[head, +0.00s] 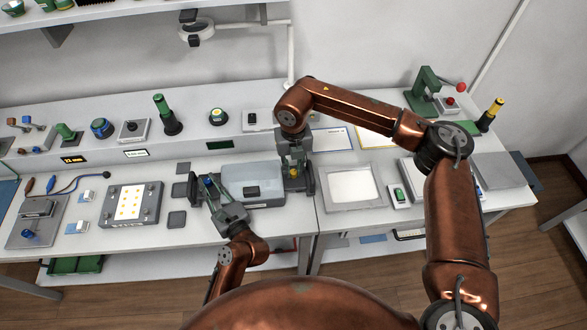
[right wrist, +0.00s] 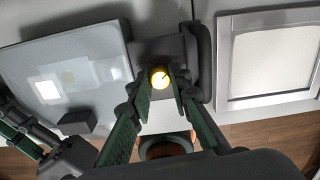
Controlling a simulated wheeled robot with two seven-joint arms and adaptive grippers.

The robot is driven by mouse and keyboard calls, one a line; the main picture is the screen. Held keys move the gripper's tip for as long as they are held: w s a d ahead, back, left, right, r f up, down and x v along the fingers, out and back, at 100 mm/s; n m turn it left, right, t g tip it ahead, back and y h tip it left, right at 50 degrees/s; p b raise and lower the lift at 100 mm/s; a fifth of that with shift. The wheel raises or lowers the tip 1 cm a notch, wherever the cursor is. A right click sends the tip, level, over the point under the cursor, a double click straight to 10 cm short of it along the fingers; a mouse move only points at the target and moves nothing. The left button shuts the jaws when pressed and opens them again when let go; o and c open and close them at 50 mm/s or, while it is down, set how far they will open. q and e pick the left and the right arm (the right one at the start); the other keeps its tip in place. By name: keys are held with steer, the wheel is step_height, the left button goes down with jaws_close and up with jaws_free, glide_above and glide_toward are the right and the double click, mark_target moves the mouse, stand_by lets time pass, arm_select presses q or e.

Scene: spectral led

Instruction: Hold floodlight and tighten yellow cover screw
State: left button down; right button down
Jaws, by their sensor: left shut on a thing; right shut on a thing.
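The floodlight (head: 252,180), a flat grey box with a small dark block on its front, lies on the bench; its pale face (right wrist: 75,70) fills the left of the right wrist view. The yellow cover screw (right wrist: 160,77) stands on the dark piece at its right side. My right gripper (right wrist: 162,88) points down, its green fingers closed around the screw. The screw shows small in the head view (head: 294,173). My left gripper (head: 209,190) is shut at the floodlight's left side, by a small blue-topped part; its exact contact is hard to see.
A framed white panel (head: 353,187) lies right of the floodlight. A board with yellow dots (head: 131,204) lies to the left. The bench's front edge is close.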

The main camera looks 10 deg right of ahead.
mark_target(293, 172)
stand_by(0.4)
steer(key=c, duration=1.8)
jaws_free()
steer(key=shift+o, duration=0.2)
steer(key=shift+r, duration=0.1)
step_height(293, 172, up, 12)
